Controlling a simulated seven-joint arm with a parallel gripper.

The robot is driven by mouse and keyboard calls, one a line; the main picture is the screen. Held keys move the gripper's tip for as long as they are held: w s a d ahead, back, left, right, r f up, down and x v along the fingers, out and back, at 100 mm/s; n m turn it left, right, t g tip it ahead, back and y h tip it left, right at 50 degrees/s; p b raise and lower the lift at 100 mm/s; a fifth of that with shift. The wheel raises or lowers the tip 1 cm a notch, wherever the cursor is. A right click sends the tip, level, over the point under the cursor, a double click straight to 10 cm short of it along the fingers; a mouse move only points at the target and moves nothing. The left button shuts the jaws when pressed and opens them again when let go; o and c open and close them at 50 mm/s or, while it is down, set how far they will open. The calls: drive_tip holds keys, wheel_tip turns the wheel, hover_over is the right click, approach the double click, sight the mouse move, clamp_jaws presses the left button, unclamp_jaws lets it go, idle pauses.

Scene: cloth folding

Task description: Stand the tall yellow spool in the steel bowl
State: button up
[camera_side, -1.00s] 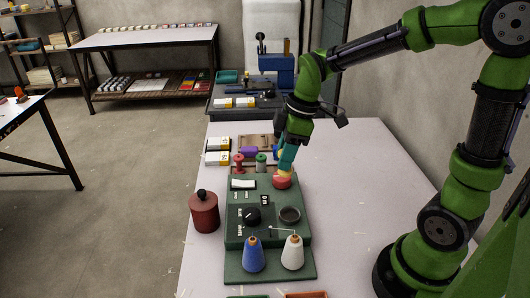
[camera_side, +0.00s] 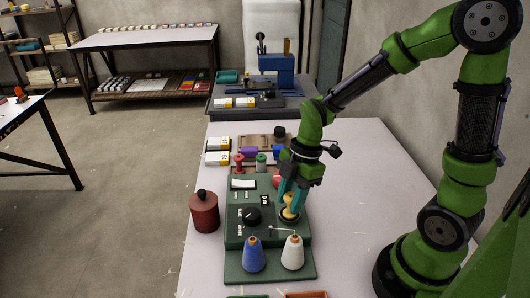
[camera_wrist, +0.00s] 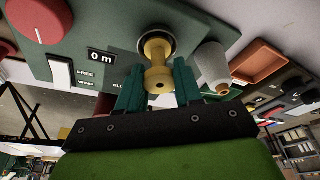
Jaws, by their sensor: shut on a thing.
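The tall yellow spool (camera_side: 290,208) is between the teal fingers of my gripper (camera_side: 289,190), which is shut on it. It stands roughly upright over the steel bowl (camera_side: 285,220), a small dark round dish on the green machine. In the wrist view the spool (camera_wrist: 158,62) is between the fingertips (camera_wrist: 158,88), and its far end lies within the round rim of the bowl (camera_wrist: 172,33). I cannot tell whether the spool touches the bowl's floor. Spool and fingers hide much of the bowl.
A white cone (camera_side: 292,252) and a blue cone (camera_side: 253,255) stand in front on the green base. A black dial (camera_side: 253,215) is left of the bowl. A red lidded pot (camera_side: 204,212) stands further left. The table's right is clear.

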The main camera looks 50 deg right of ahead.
drive_tip(key=shift+f, duration=0.3)
drive_tip(key=shift+f, duration=0.1)
drive_tip(key=o, duration=1)
drive_tip(key=s+d+r+m+t, duration=0.1)
drive_tip(key=s+r+m+t, duration=0.2)
drive_tip(key=r+m, duration=0.5)
drive_tip(key=s+r+m+t+h, duration=0.1)
drive_tip(key=s+r+m+t, duration=0.2)
drive_tip(key=r+m, duration=0.5)
drive_tip(key=m, duration=0.3)
drive_tip(key=shift+d+r+m+t, duration=0.3)
drive_tip(key=shift+d+m, duration=0.05)
drive_tip(key=shift+m, duration=0.05)
